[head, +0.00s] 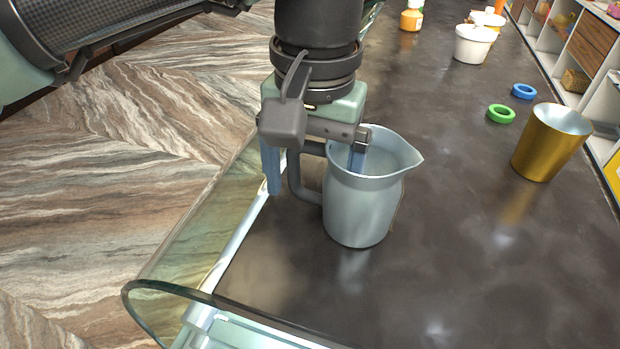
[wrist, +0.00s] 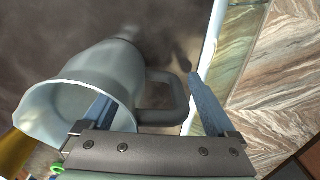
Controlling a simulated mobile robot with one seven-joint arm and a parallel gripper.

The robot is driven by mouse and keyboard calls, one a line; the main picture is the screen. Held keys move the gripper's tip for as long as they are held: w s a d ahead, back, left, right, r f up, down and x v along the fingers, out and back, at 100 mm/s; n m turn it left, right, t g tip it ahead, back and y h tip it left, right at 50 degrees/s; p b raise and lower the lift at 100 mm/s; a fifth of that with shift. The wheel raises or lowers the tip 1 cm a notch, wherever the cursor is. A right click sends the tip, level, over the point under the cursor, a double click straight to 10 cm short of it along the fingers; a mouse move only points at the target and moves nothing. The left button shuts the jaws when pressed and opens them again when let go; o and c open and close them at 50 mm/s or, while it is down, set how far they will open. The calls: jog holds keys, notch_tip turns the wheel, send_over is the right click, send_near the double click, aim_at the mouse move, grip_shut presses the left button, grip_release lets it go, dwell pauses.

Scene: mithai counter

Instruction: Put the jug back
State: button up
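The jug (head: 358,212) is a pale grey-blue metal pitcher with a dark grey handle (head: 302,178), upright on the dark counter near its glass-edged left side. Its spout points right and its handle points left. My gripper (head: 314,180) reaches down over the jug's handle side with its fingers spread wide. One finger is inside the jug's mouth and the other hangs outside, beyond the handle. In the wrist view the jug (wrist: 75,95) lies at left, and the handle shows between the two fingers. No finger visibly presses on the jug.
A gold tumbler (head: 549,145) stands to the right. A green ring (head: 491,114) and a blue ring (head: 524,87) lie behind it. A white tub (head: 473,50) and an orange bottle (head: 411,17) are at the back. The counter (head: 450,270) in front is clear.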

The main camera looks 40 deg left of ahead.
jog(key=shift+r, duration=0.15)
jog(key=r+p, duration=1)
jog(key=r, duration=0.2)
jog(key=shift+d+r, duration=0.1)
jog(key=shift+d, duration=0.1)
dwell(0.4)
